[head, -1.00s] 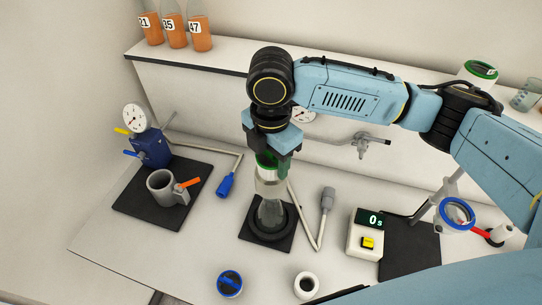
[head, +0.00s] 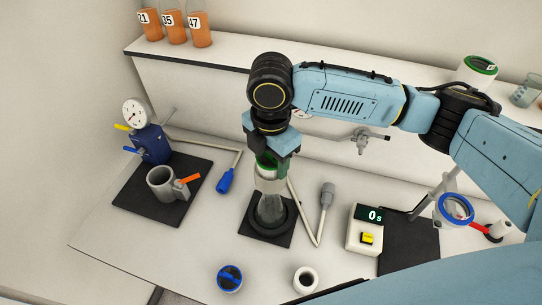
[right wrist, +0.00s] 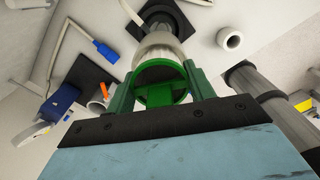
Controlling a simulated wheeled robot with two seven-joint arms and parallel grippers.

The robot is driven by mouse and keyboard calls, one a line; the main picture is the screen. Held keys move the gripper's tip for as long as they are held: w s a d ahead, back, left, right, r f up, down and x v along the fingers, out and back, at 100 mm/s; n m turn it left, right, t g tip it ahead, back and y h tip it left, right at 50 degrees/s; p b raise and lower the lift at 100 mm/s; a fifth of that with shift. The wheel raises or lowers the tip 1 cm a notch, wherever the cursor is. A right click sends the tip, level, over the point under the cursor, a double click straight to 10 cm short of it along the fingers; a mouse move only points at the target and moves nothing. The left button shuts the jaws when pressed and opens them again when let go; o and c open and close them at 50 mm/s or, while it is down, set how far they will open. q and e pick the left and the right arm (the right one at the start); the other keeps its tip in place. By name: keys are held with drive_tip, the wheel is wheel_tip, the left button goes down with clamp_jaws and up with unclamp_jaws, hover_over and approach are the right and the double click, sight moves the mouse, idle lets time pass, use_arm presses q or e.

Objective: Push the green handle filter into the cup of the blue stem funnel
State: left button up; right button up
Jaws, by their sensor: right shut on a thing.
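My right gripper (right wrist: 160,93) points down and is shut on the green handle filter (right wrist: 163,95), a green ring with a crossbar. In the head view the filter (head: 265,161) shows only partly between the fingers. A pale cup (head: 269,183) is right below it, on top of a clear conical glass vessel (head: 271,212) in a round black base. I cannot tell whether the filter is seated in this cup, and no blue stem shows there. A blue-ringed clear cup (head: 456,208) is at the right. My left gripper is out of view.
A blue-barred round piece (head: 229,278) and a white ring (head: 305,280) lie in front. A timer (head: 366,230) stands to the right. A grey mug (head: 163,183) and a blue gauge device (head: 152,145) stand left. Bottles (head: 175,27) stand on the back shelf.

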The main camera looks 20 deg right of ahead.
drive_tip(key=shift+f, duration=0.1)
drive_tip(key=shift+r, duration=0.95)
drive_tip(key=o, duration=1)
drive_tip(key=shift+o, duration=0.2)
wheel_tip(320, 180, up, 13)
drive_tip(key=b, duration=0.1)
drive_tip(key=shift+r, duration=0.2)
